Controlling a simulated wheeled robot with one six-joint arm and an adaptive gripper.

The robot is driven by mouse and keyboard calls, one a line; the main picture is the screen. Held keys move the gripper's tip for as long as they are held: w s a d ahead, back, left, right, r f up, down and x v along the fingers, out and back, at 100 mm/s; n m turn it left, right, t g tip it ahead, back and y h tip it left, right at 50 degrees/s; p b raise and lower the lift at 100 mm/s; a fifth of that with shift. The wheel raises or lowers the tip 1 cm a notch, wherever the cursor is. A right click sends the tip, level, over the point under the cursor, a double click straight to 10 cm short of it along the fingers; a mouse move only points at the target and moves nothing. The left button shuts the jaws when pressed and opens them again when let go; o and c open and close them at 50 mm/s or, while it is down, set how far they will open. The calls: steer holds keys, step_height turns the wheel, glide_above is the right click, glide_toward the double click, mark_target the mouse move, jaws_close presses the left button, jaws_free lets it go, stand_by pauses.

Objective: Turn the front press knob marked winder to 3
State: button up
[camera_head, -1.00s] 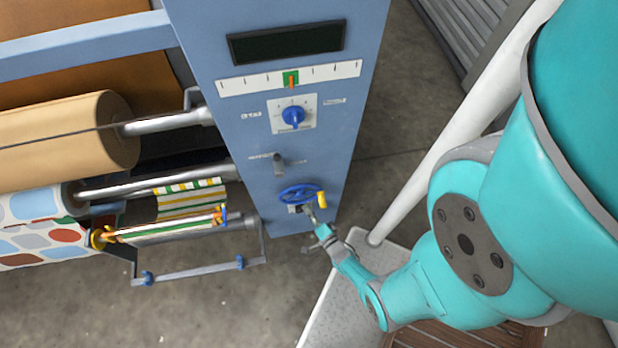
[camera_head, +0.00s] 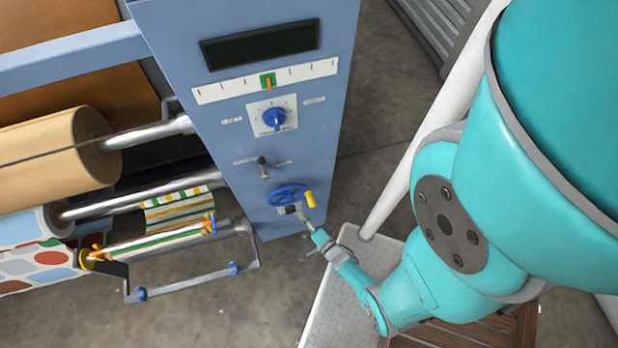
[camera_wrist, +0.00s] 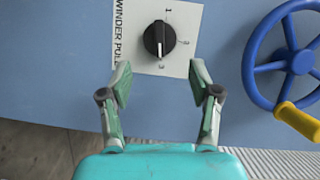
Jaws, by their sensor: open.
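The winder knob (camera_wrist: 159,39) is black and round, on a white plate (camera_wrist: 183,62) lettered "WINDER PULL" in the wrist view. Its white line points down in the picture, toward the lowest number, which looks like 3. A 1 is at the top and a 2 at the right. My gripper (camera_wrist: 161,72) is open and empty, its fingers apart below the knob in the picture, not touching it. In the head view my gripper (camera_head: 304,216) is at the low front of the press, and the small plate (camera_head: 288,210) is partly hidden behind it.
A blue handwheel (camera_head: 288,193) with a yellow handle (camera_head: 310,200) is close above the gripper. Higher on the blue panel are a grey lever (camera_head: 264,168), a blue knob (camera_head: 274,119) and a dark display (camera_head: 260,46). Rolls are at the left.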

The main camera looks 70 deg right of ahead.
steer(key=v, duration=0.4)
steer(key=shift+s+a, duration=0.1)
stand_by(0.9)
